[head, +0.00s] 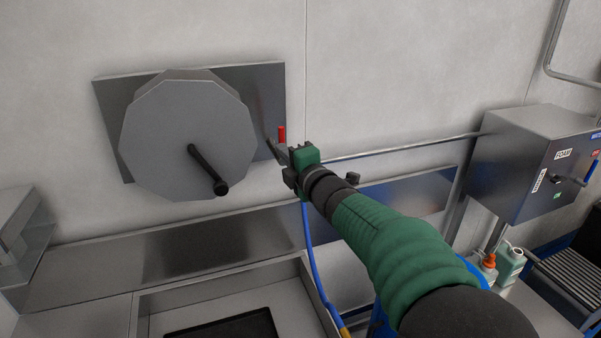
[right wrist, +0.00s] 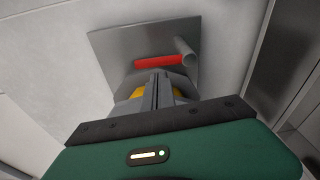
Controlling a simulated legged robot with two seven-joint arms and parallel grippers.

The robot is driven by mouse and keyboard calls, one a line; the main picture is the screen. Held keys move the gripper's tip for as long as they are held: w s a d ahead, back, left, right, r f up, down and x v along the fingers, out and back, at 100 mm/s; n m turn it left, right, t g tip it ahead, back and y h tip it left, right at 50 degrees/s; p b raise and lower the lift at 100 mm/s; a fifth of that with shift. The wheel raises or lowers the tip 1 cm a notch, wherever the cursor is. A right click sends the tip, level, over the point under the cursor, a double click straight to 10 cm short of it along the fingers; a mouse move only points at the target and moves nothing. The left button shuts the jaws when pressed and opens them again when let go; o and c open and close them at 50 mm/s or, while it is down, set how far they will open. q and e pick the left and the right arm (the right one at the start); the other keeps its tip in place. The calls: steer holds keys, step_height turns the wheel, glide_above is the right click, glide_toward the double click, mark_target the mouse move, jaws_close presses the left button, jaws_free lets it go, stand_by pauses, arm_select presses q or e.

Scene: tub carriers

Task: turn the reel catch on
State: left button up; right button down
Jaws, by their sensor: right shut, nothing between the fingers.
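The hose reel (head: 188,140) is a big grey many-sided drum with a black crank handle (head: 207,170), in front of a metal back plate (head: 268,85) on the wall. The catch is a small red lever (head: 282,134) at the plate's lower right edge; it looks upright in the head view. In the right wrist view the red lever (right wrist: 160,62) lies across, just beyond the fingertips, beside a grey peg (right wrist: 185,52). My right gripper (head: 274,149) is shut and empty, close below the lever; whether it touches it I cannot tell. My left gripper is out of view.
A metal ledge and sink (head: 215,293) lie below the reel. A pipe (head: 400,146) runs right to a steel foam box (head: 535,165). A blue hose (head: 314,262) hangs below my right gripper. Bottles (head: 509,264) stand at the lower right.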

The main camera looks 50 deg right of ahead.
steer(key=p+v, duration=0.8)
steer(key=v, duration=0.5)
steer(key=w+a+f+m+g+y+b, duration=0.1)
steer(key=w+a+f+m+g+b, duration=0.2)
steer(key=f, duration=0.7)
steer(key=w+a+f+m+g+y+b, duration=0.1)
steer(key=w+a+f+m+g, duration=0.15)
steer(key=a+f+m, duration=0.45)
steer(key=s+a+f+m+g+y+b, duration=0.1)
steer(key=s+a+f+g, duration=0.3)
steer(key=a+f, duration=0.4)
steer(key=s+a+f+m+g+y+b, duration=0.1)
steer(key=s+a+f+m+g+y, duration=0.2)
steer(key=s+a+f, duration=0.3)
step_height(320, 180, down, 5)
steer(key=shift+s+a+f+m+g+b, duration=0.2)
steer(key=shift+a+m+g+b, duration=0.25)
steer(key=shift+a+g, duration=0.4)
steer(key=shift+d, duration=0.1)
